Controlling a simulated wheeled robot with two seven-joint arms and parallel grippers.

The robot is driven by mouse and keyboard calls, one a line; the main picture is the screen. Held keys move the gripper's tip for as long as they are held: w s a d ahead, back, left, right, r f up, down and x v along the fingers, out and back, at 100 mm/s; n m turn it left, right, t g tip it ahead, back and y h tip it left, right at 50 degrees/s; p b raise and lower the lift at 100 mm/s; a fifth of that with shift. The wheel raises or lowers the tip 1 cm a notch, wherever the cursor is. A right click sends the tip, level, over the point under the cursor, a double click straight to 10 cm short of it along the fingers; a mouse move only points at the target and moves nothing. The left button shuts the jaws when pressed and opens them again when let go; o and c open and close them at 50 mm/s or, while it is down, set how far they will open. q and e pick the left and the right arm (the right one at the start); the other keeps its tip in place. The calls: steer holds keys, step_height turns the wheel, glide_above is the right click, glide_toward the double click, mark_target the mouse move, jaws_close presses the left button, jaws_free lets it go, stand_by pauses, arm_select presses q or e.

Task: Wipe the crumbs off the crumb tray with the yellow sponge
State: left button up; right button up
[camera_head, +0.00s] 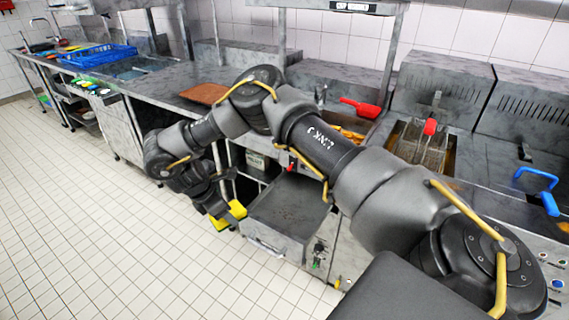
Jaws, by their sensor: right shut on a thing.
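The yellow sponge (238,209) is in my right gripper (226,212), whose dark jaws cover its middle. The sponge is just left of the crumb tray, near the tray's left edge; I cannot tell whether it touches that edge. The crumb tray (262,236) is a grey metal tray standing out from the counter front, low in the middle of the view. Small dark specks, apparently crumbs, lie on its surface. My right arm crosses above and hides part of the counter behind. My left gripper is not in view.
Behind stands a fryer with a red-handled basket (430,127). A red scoop (360,107) lies by the fries. A brown board (204,93) and a blue rack (98,56) are on the left counter. Open tiled floor (90,210) lies to the left.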

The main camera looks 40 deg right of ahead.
mark_target(240, 205)
steer(key=d+f+n+t, duration=0.1)
steer(key=d+n, duration=0.1)
steer(key=n, duration=0.1)
steer(key=w+d+f+n+t, duration=0.1)
steer(key=d+n, duration=0.1)
steer(key=n, duration=0.1)
steer(key=d+n+t+y, duration=0.1)
steer(key=d+n, duration=0.1)
steer(key=n, duration=0.1)
steer(key=shift+w+f, duration=0.15)
steer(key=shift+f, duration=0.25)
steer(key=d+n+y, duration=0.1)
steer(key=n, duration=0.1)
steer(key=d+f+n+t, duration=0.1)
steer(key=d+n, duration=0.1)
steer(key=n, duration=0.1)
steer(key=d+f+n+t+y, duration=0.1)
steer(key=d+n, duration=0.1)
steer(key=n, duration=0.1)
steer(key=shift+w+d+y+p, duration=0.2)
steer(key=shift+w+y+p, duration=0.1)
steer(key=shift+w+p, duration=0.1)
steer(key=d+f+n+g+y, duration=0.1)
steer(key=d+n+y, duration=0.3)
steer(key=d+n, duration=0.9)
steer(key=shift+s+f+n+g+y+p, duration=0.3)
steer(key=shift+s+f+g+y, duration=0.15)
steer(key=shift+f, duration=0.45)
steer(key=shift+f, duration=0.1)
